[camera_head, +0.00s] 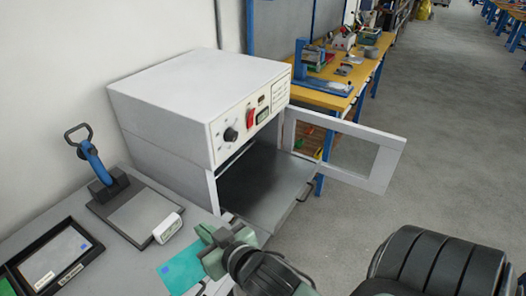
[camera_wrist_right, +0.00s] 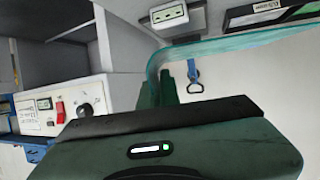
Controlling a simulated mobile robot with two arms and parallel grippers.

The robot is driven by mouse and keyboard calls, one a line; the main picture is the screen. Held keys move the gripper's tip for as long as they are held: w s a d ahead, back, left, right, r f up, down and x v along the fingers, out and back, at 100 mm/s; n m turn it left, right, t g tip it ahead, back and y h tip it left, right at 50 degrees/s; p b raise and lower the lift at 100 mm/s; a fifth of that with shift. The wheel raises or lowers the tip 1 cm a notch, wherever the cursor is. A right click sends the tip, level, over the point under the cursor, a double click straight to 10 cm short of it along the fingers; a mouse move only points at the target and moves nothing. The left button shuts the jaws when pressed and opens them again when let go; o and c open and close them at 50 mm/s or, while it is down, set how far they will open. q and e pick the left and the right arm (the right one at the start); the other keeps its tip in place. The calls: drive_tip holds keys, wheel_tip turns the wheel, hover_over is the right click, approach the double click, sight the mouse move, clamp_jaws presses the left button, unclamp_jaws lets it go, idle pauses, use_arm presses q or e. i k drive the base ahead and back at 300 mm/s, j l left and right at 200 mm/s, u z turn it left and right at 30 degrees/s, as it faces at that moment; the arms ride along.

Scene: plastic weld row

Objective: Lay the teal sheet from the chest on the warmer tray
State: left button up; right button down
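The teal sheet (camera_head: 184,268) hangs from my right gripper (camera_head: 217,243) in the head view, over the front edge of the grey bench. In the right wrist view the teal sheet (camera_wrist_right: 240,43) runs from between the green fingers (camera_wrist_right: 158,88) and bends off to the right. The fingers are closed on its edge. The warmer is a white box (camera_head: 200,90) with a knob and red switch, its door (camera_head: 378,165) swung open to the right. Its dark warmer tray (camera_head: 262,190) shows inside and at the opening, bare, just beyond my gripper. The chest is not clearly seen. My left gripper is out of view.
On the grey bench (camera_head: 50,215) stand a blue-handled tool (camera_head: 95,163) on a plate, a small white device (camera_head: 168,228) and a black-framed tray (camera_head: 90,246). A yellow-topped workbench (camera_head: 370,75) stands behind the door.

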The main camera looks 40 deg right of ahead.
sight(254, 170)
drive_tip(key=l+u, duration=0.15)
drive_tip(key=l, duration=0.75)
drive_tip(key=l+u, duration=0.1)
drive_tip(key=l, duration=0.85)
drive_tip(key=k+l+u, duration=0.15)
drive_tip(key=l, duration=0.75)
drive_tip(key=i+l, duration=0.5)
drive_tip(key=u, duration=0.05)
